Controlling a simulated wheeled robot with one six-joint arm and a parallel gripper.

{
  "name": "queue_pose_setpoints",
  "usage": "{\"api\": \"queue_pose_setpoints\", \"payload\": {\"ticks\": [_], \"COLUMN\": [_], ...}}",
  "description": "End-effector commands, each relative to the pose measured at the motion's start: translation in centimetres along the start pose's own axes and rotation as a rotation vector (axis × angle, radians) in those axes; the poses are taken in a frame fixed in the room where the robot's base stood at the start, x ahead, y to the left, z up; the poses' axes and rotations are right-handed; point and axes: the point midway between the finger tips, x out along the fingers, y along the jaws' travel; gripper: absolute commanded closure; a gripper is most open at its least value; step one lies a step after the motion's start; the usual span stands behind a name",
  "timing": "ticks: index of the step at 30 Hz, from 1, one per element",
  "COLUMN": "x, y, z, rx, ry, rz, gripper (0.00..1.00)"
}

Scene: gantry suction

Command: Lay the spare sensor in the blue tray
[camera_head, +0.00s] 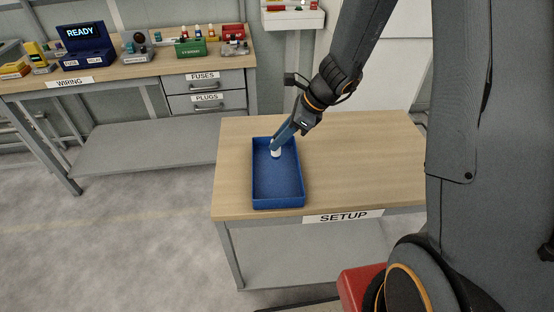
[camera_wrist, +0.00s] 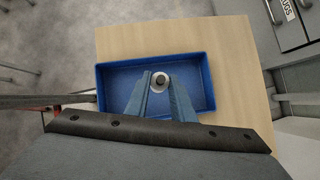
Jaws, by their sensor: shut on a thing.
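The blue tray (camera_head: 278,186) sits on the wooden top of the table labelled SETUP. In the wrist view the tray (camera_wrist: 115,83) lies below my gripper. A small white cylindrical sensor (camera_head: 276,152) is at the tips of my gripper (camera_head: 275,143), over the back part of the tray. In the wrist view the sensor (camera_wrist: 160,79) shows end-on as a pale ring with a dark centre, between the two blue fingers (camera_wrist: 160,88). My gripper is shut on it. I cannot tell whether the sensor's lower end touches the tray floor.
The SETUP table (camera_head: 360,160) is clear to the right of the tray. At the back left, a workbench (camera_head: 130,70) labelled WIRING holds a READY screen (camera_head: 82,35), a green box (camera_head: 190,48) and other small items. Drawers labelled FUSES (camera_head: 203,77) and PLUGS are under it.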

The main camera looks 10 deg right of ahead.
Motion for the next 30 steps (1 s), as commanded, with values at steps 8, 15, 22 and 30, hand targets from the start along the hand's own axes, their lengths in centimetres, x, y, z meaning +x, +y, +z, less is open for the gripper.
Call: {"api": "queue_pose_setpoints", "payload": {"ticks": [8,15,22,30], "x": [2.7,5.0,6.2,6.3], "y": [0.0,0.1,0.0,0.0], "z": [-1.7,-3.2,-4.0,-4.0], "rx": [0.000,0.002,-0.001,-0.001], "ry": [0.000,0.001,0.000,0.000], "rz": [0.001,0.002,-0.001,-0.001], "gripper": [1.00,1.00,1.00,1.00]}}
